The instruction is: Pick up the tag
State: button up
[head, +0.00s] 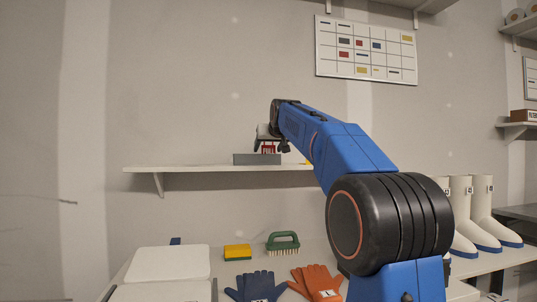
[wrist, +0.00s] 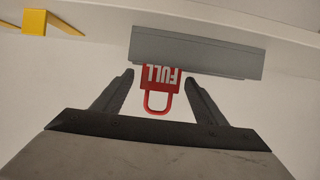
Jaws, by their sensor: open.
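The red tag (wrist: 161,86) with white "FULL" lettering and a loop handle shows upside down in the wrist view, against the edge of a grey tray or holder (wrist: 195,52). In the head view the tag (head: 269,148) is small, above the grey holder (head: 257,159) on the wall shelf. My gripper (wrist: 159,78) is open, with one finger on each side of the tag and a gap on both sides. In the head view my gripper (head: 270,140) is at the shelf, partly hidden by my arm. The tag's lower part is hidden by the holder in the head view.
The shelf (head: 200,169) is clear left of the holder. A yellow object (wrist: 52,22) sits at the wrist view's upper left. Below are a yellow sponge (head: 237,252), green brush (head: 283,242), blue gloves (head: 257,287), orange gloves (head: 317,282) and white boots (head: 480,215).

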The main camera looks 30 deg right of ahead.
jog(key=shift+c, duration=0.6)
jog(key=c, duration=1.1)
jog(key=shift+r, duration=0.1)
jog(key=shift+r, duration=4.9)
